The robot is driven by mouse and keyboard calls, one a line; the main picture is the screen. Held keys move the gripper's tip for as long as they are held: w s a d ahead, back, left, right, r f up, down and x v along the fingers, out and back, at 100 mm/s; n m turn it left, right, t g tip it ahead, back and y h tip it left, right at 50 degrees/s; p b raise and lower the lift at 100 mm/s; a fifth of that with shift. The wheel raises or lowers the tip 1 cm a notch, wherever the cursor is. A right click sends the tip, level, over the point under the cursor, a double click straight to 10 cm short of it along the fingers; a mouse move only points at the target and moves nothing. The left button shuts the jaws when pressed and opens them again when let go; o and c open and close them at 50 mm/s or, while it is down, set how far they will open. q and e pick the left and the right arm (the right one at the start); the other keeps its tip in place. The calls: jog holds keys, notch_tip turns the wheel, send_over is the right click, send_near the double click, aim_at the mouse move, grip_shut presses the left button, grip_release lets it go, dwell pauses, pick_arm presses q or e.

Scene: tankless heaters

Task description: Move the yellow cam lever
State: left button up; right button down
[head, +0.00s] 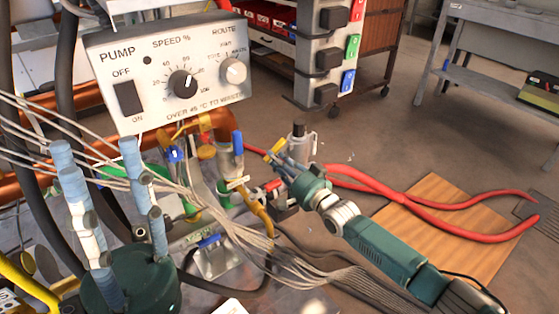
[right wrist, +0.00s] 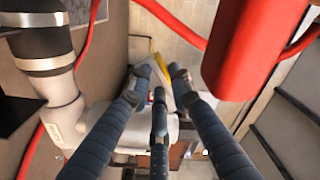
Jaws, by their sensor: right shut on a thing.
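A small yellow lever (head: 277,146) shows at the fingertips of my right gripper (head: 281,160) in the head view. In the right wrist view a yellow strip, the lever (right wrist: 161,68), lies between the fingertips of the right gripper (right wrist: 160,75), which is closed on it. The fingers hide part of the lever and its mount. My left gripper (head: 97,148) stands at the left of the head view with its fingers upward and spread apart, with nothing between the tips. Grey cables pass close to it.
The pump control box (head: 170,75) stands behind the left gripper. Copper pipes and valves with another yellow handle (head: 207,152) are beside the right gripper. Red hoses (head: 400,195) run past the right arm. A wooden board (head: 445,215) lies on the open floor.

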aim_at(278, 151)
jog(key=shift+r+m, duration=0.55)
jog(key=shift+m, duration=0.5)
jog(key=shift+r+m, duration=0.5)
jog(key=shift+m, duration=0.6)
jog(key=shift+r+m, duration=0.55)
jog(key=shift+m, duration=0.5)
jog(key=c, duration=1.8)
grip_release()
jog(key=shift+s+d, duration=0.1)
jog(key=v, duration=1.1)
jog(key=shift+s+d, duration=0.25)
jog(key=shift+s, duration=0.05)
